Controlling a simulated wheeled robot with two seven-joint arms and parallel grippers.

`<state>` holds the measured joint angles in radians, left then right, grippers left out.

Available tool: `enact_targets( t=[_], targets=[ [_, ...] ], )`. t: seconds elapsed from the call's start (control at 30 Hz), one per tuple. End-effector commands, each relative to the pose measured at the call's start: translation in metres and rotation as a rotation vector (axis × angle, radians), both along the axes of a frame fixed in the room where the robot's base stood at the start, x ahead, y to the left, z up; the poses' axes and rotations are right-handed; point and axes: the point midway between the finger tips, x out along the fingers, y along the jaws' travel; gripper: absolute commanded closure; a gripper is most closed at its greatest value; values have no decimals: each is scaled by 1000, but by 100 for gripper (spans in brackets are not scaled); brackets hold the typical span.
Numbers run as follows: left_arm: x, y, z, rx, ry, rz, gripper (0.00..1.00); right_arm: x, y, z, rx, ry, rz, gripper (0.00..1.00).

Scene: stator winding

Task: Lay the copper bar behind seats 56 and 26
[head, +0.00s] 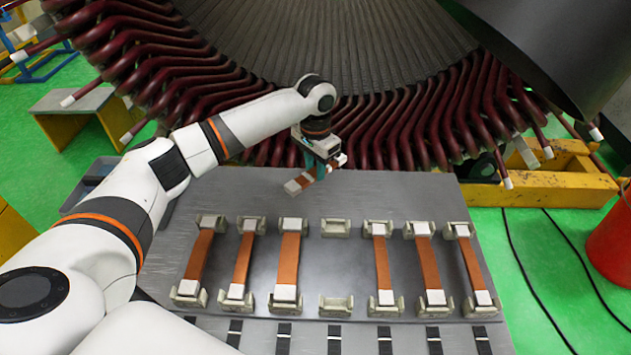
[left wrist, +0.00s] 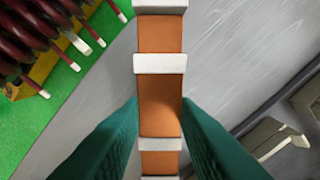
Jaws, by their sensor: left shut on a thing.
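My left gripper (head: 318,172) is shut on a copper bar (head: 303,181) with white ends, held above the back edge of the table, close to the dark red coil ends. In the left wrist view the bar (left wrist: 160,100) runs upright down the middle, orange with white bands, between my green fingers. On the table, an empty rear seat (head: 335,228) and an empty front seat (head: 335,305) stand in the middle of the row. No seat numbers can be read. My right gripper is not in view.
Several copper bars (head: 288,260) lie in seat pairs on both sides of the empty pair. The grey table (head: 420,190) has a bare strip behind the rear seats. The large stator (head: 330,50) with its coil ends stands behind. Black strips (head: 283,335) line the front.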

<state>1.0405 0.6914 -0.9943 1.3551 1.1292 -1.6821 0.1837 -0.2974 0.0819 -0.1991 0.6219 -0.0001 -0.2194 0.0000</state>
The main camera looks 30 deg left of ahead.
Motion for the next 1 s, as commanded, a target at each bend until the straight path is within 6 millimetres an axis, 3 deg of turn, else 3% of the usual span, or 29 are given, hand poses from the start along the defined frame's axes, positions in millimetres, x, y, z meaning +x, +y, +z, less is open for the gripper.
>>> enact_targets(
  t=[0.33, 0.77, 0.8, 0.9, 1.0],
  targets=[
    [0, -1, -46, 0, 0, 1, 100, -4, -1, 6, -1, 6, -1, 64],
    [0, -1, -52, -1, -2, 0, 100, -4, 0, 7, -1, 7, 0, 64],
    [0, 0, -53, 0, 0, 0, 66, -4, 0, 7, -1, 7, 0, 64],
    [0, 0, -53, 0, 0, 0, 51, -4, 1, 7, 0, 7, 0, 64],
    [0, 0, -53, 0, 0, 0, 51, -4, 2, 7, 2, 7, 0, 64]
  ],
)
